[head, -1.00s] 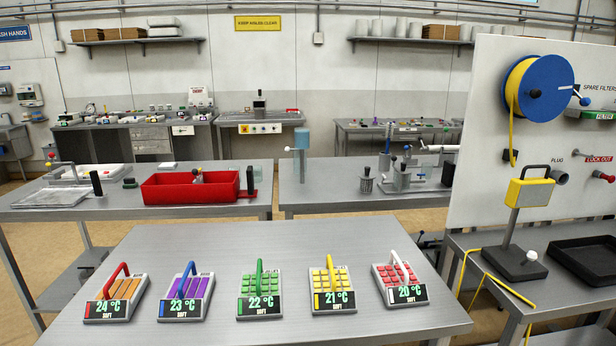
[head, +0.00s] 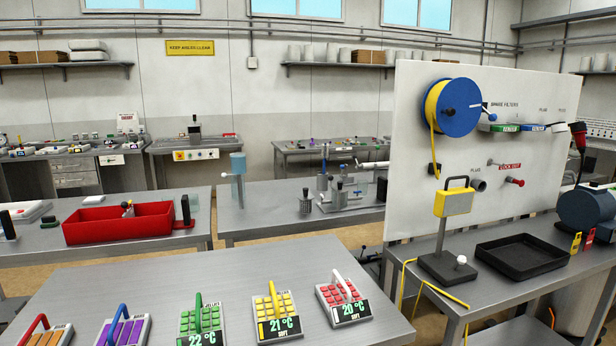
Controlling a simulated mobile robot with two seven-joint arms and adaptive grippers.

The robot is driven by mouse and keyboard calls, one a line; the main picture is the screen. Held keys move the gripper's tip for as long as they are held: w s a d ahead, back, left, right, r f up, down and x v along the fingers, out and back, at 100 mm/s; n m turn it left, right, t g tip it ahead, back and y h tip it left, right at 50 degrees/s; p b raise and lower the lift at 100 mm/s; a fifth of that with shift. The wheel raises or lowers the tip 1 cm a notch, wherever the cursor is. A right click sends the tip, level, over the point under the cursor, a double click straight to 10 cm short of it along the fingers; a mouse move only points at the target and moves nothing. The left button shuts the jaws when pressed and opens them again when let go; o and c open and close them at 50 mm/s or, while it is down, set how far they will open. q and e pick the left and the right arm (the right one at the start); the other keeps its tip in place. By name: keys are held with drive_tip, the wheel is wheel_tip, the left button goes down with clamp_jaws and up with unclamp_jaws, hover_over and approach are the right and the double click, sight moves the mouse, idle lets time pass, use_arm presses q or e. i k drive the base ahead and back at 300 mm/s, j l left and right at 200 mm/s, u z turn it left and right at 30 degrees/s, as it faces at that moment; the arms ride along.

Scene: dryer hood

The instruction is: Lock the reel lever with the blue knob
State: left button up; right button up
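The reel (head: 459,108) is a blue disc wound with yellow cord, mounted high on the white panel at the right. A lever with a blue knob (head: 492,117) sticks out just right of the reel's face. The yellow cord (head: 434,150) hangs from the reel's left side toward a small black block on the panel. Neither of my grippers shows in the head view.
A table below the panel holds a yellow box on a stand (head: 454,203), a black tray (head: 522,256) and a dark blue drum (head: 588,208). The near table (head: 180,290) carries several coloured keypads with handles. Floor shows between the tables.

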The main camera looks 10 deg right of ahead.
sight(492, 117)
drive_tip(key=z, duration=1.4)
drive_tip(key=l+u, duration=0.15)
drive_tip(key=u, duration=0.5)
drive_tip(key=l+u, duration=0.3)
drive_tip(key=l, duration=0.15)
drive_tip(key=l+u, duration=0.3)
drive_tip(key=l, duration=0.65)
drive_tip(key=k+l+u, duration=0.1)
drive_tip(key=l, duration=0.4)
drive_tip(key=k+l, duration=0.1)
drive_tip(key=l, duration=0.4)
drive_tip(key=i+u, duration=0.05)
